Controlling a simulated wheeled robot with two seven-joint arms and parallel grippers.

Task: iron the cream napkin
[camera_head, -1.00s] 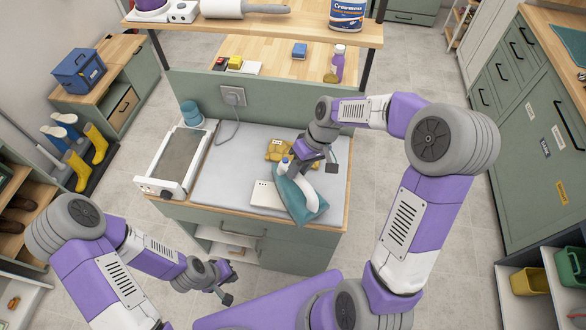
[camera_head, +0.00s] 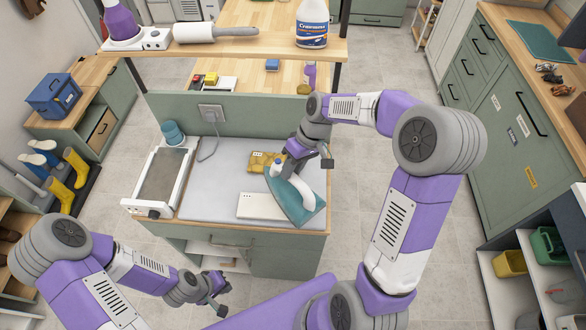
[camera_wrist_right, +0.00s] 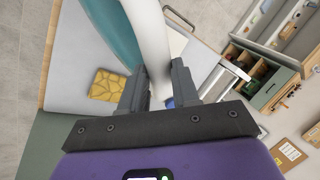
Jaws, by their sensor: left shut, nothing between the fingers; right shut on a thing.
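I cannot tell whether the iron touches the surface. A mustard patterned folded cloth (camera_head: 264,161) lies behind the slab. My left gripper (camera_head: 220,307) is shut and empty, in front of the counter.
A white-framed tray with a dark panel (camera_head: 163,174) and a blue-grey round item (camera_head: 173,132) stand at the counter's left. A raised wooden shelf (camera_head: 250,50) spans behind. The counter's middle left (camera_head: 212,180) is clear.

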